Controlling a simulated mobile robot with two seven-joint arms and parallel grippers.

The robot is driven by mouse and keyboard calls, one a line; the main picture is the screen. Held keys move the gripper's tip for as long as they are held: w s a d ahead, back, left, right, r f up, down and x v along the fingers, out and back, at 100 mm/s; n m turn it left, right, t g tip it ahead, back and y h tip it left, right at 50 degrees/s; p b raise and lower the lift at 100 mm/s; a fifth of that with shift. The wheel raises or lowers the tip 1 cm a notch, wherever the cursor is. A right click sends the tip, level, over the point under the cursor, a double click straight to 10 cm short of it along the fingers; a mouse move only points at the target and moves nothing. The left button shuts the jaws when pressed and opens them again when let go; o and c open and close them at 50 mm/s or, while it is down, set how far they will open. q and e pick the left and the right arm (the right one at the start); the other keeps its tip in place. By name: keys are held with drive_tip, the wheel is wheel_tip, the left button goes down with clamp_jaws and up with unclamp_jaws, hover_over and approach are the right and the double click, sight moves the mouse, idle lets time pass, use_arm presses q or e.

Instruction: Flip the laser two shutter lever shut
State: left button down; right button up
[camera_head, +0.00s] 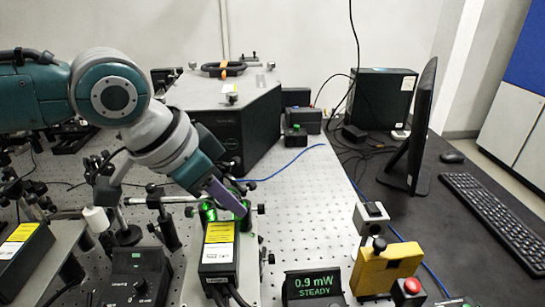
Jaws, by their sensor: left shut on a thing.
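A black laser box with a yellow and white label (218,248) stands on a pale plate in the lower middle. Green light glows at its far end, around small posts (208,212). My left arm comes in from the left, and my left gripper (241,209) points down and right at that far end. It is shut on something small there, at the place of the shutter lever. The gripper hides the lever, so its position cannot be told. A power meter display (314,285) reads 0.9 mW STEADY. My right gripper is not in view.
A second labelled box (22,246) and a black knob box (137,277) stand at left. A yellow block (385,268) and red button (411,286) stand at front right. A large dark instrument (240,125) stands behind. The perforated bench (310,205) is clear right of the gripper.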

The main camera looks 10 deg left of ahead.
use_arm(q)
drive_tip(key=shift+s+a+f+h, duration=0.1)
drive_tip(key=shift+a+h, duration=0.1)
drive_tip(key=shift+h, duration=0.2)
drive_tip(key=c, duration=1)
unclamp_jaws()
drive_tip(key=shift+o, duration=0.2)
drive_tip(key=v, duration=1)
drive_tip(key=shift+s, duration=0.1)
